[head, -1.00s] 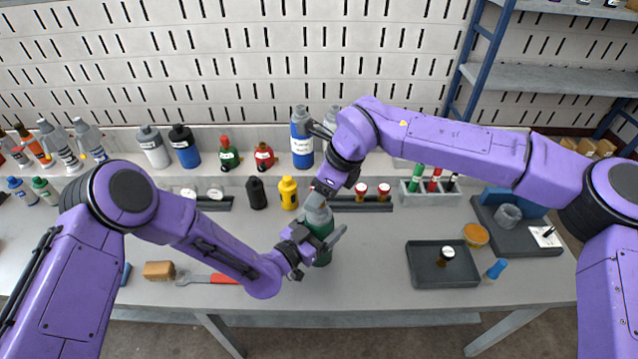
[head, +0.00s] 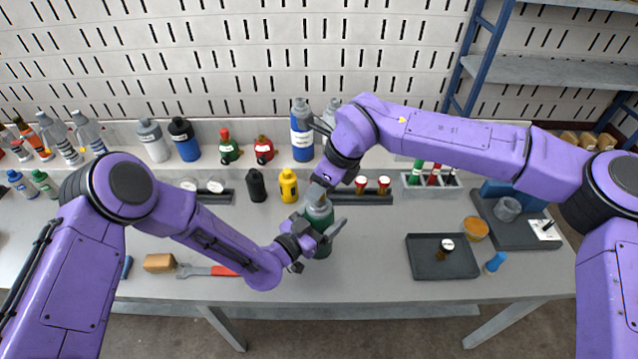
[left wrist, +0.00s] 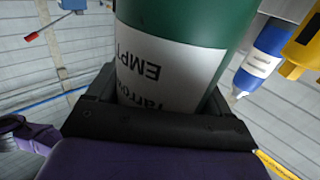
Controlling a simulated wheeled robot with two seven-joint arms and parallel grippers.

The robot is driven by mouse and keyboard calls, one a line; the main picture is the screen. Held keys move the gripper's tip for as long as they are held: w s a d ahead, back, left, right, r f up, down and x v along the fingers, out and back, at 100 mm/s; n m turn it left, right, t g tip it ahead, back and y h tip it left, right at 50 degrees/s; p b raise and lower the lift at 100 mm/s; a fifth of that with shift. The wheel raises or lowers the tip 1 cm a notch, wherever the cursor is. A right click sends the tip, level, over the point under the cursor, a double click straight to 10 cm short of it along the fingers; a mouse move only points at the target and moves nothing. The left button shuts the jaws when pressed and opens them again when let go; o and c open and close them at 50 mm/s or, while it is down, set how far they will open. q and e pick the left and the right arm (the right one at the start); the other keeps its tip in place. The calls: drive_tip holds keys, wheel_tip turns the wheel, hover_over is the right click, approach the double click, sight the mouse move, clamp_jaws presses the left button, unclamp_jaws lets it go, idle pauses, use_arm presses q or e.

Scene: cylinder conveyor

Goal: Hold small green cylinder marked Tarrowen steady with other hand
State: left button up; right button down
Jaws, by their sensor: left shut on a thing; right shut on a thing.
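The small green cylinder (head: 323,247) stands upright on the bench, with a grey-green shoulder at its top. In the left wrist view the green cylinder (left wrist: 185,25) fills the middle, and its white label shows part of "Tarrowen" and "EMPT" upside down. My left gripper (head: 315,238) is shut around the cylinder's body from the left; its dark jaws also show in the left wrist view (left wrist: 155,125). My right gripper (head: 320,186) is shut on the top of the cylinder from above. The cylinder's very top is hidden by the right gripper.
A black bottle (head: 256,186) and a yellow bottle (head: 288,186) stand behind the cylinder. A red-handled wrench (head: 205,271) and a tan block (head: 159,263) lie to the left.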

drive_tip(key=m, duration=0.2)
drive_tip(key=m+t+h, duration=0.1)
drive_tip(key=m, duration=0.2)
drive_tip(key=shift+t, duration=0.3)
drive_tip(key=shift+m, duration=0.4)
drive_tip(key=c, duration=0.6)
unclamp_jaws()
drive_tip(key=shift+o, duration=0.2)
drive_tip(key=shift+r, duration=0.1)
